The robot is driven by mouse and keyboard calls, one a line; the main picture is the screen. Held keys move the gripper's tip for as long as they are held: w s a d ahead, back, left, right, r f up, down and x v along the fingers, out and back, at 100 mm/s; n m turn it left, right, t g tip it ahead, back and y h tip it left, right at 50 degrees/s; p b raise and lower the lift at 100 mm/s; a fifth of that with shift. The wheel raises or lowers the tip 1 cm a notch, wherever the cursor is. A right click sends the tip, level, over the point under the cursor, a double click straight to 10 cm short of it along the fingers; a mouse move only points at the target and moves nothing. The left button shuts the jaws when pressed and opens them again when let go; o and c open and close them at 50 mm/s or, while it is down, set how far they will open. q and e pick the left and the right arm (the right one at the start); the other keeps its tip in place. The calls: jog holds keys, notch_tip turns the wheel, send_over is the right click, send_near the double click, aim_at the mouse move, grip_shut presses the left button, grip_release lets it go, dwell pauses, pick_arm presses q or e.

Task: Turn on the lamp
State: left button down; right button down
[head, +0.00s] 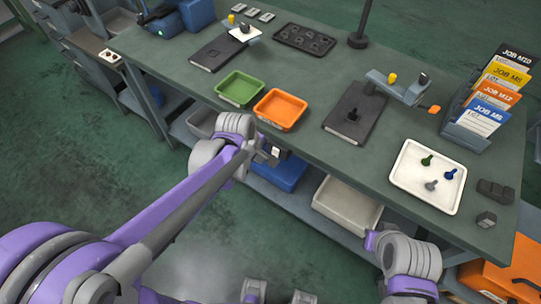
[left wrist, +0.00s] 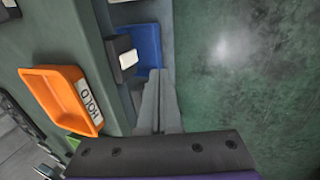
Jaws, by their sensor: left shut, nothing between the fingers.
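A dark post on a round base (head: 358,40) stands at the back of the bench. Its top is cut off, so I cannot tell whether it is the lamp. A small black box with a pale rocker-like face (left wrist: 124,58) is fixed at the bench's front edge. In the head view the box (head: 278,152) is partly hidden by my left gripper (head: 268,157). My left gripper is shut and empty, in front of the bench edge. In the left wrist view its fingertips (left wrist: 157,74) are near the box, apparently apart from it.
On the bench are a green tray (head: 240,90), an orange tray (head: 280,110) marked HOLD in the wrist view, a white tray with three bolts (head: 415,200), and a job-card rack (head: 468,130). Blue (head: 277,174) and beige (head: 345,205) bins sit on the shelf below.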

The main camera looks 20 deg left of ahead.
aim_at(275, 153)
pick_arm(q)
jog(key=w+d+f, duration=0.2)
jog(key=w+f, duration=0.3)
jog(key=f, duration=0.1)
jog(key=shift+w+f, duration=0.15)
jog(key=shift+w, duration=0.1)
jog(key=shift+w+r+t, duration=0.2)
jog(key=shift+r+t, duration=0.2)
jog(key=shift+r, duration=0.3)
dwell(0.4)
